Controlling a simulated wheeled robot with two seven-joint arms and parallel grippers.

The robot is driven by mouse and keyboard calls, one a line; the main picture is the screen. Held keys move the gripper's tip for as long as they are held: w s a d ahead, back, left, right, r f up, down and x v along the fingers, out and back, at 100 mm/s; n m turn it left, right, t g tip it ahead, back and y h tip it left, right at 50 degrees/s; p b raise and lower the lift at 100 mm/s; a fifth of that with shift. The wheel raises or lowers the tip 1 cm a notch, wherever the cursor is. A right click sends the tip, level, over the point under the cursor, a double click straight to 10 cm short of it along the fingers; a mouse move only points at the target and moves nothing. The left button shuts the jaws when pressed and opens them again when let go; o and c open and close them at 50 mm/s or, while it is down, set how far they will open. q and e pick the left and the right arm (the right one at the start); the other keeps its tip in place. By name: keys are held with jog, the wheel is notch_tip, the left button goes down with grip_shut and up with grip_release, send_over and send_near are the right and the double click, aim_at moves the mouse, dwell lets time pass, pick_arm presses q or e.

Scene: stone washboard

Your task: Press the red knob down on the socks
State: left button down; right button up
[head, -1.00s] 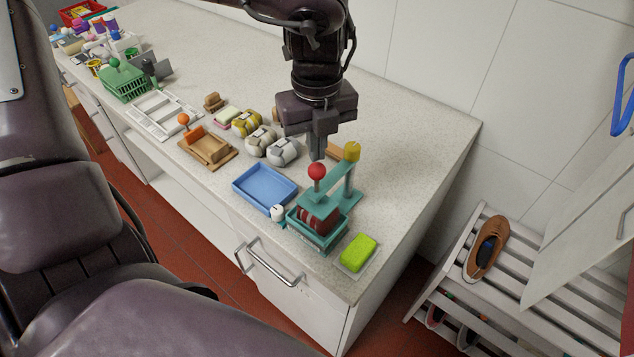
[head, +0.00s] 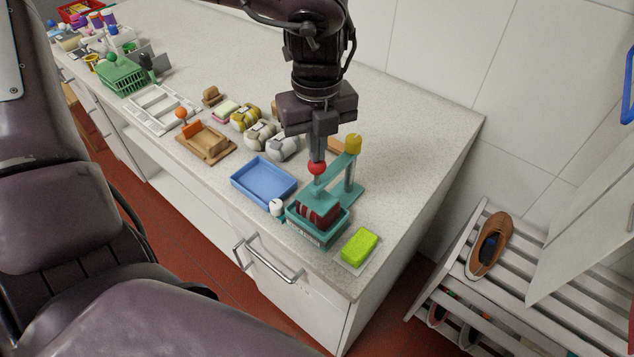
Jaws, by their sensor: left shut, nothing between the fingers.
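The red knob (head: 317,168) stands on top of the teal press (head: 349,190), at the right end of the counter. The dark red socks (head: 318,211) sit in the teal basket (head: 317,238) under the press. My left gripper (head: 318,157) is shut and empty, pointing down. Its fingertips are at the top of the red knob and seem to touch it; a small gap cannot be ruled out. My right gripper is not in view.
A yellow knob (head: 353,144) tops the press post. A blue tray (head: 263,180), a small white cylinder (head: 276,208) and a green sponge (head: 360,246) lie close by. Rolled grey socks (head: 283,146) are behind the tray.

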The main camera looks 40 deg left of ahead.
pick_arm(q)
jog(key=shift+s+f+b, duration=0.1)
jog(key=shift+f+b, duration=0.05)
jog(key=shift+b, duration=0.25)
dwell(0.6)
jog(key=shift+s+f, duration=0.1)
jog(key=shift+f, duration=0.05)
dwell(1.9)
notch_tip(320, 180, up, 6)
jog(key=p, duration=0.4)
jog(key=shift+w+f, duration=0.1)
jog(key=shift+w, duration=0.1)
